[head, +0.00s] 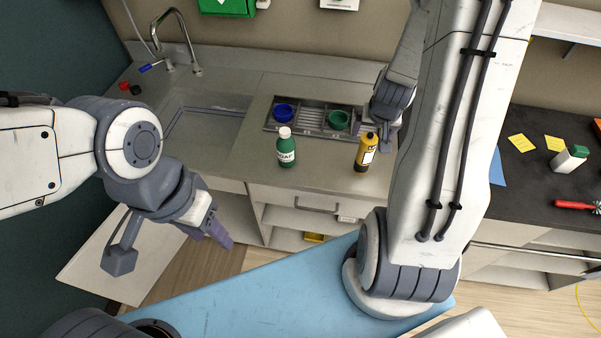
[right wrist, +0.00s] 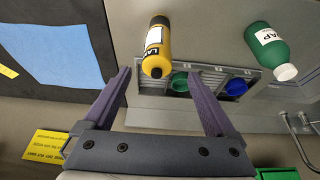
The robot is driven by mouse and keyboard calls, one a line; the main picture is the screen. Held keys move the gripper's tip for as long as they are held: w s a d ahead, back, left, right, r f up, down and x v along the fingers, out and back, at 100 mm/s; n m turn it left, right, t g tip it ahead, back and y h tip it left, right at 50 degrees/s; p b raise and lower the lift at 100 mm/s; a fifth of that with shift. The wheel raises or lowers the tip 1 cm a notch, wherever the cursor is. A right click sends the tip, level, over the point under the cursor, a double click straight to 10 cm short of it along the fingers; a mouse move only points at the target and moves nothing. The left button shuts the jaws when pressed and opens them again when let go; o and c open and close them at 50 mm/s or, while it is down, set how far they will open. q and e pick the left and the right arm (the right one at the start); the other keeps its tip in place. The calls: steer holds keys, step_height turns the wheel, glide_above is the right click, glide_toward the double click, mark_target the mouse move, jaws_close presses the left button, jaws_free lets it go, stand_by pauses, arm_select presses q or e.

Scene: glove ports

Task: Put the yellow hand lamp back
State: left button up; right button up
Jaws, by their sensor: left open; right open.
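The yellow hand lamp (head: 365,153), with a black top and a white label, stands upright on the counter in front of the rack. In the right wrist view the lamp (right wrist: 157,42) lies beyond the fingertips, roughly between them. My right gripper (head: 386,125) is open and empty just behind and to the right of the lamp in the head view; my arm partly hides it. Its two purple fingers also show in the right wrist view (right wrist: 158,80). My left gripper (head: 221,233) is open and empty, low in front of the counter, away from the lamp.
A green soap bottle (head: 286,149) stands left of the lamp. A metal rack (head: 312,117) behind holds a blue cup (head: 284,112) and a green cup (head: 338,119). The sink (head: 208,127) is at left. A dark worktop (head: 530,178) with small items lies at right.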

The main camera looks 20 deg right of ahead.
steer(key=a+r+n+y, duration=0.2)
steer(key=a+r+n, duration=0.1)
steer(key=a, duration=0.7)
steer(key=a+r+n+y, duration=0.1)
steer(key=a+r+n, duration=0.2)
steer(key=a, duration=0.7)
steer(key=s+a+r+n+g, duration=0.2)
steer(key=s+a, duration=0.4)
steer(key=s, duration=0.3)
steer(key=s+a+r+n+g, duration=0.1)
steer(key=s+a+r+n, duration=0.3)
steer(key=s, duration=0.5)
steer(key=shift+s+a+r+n+g, duration=0.2)
steer(key=shift+a+n+g, duration=0.2)
steer(key=shift+a+n, duration=0.5)
step_height(320, 180, down, 9)
steer(key=b, duration=0.9)
steer(key=shift+c, duration=0.3)
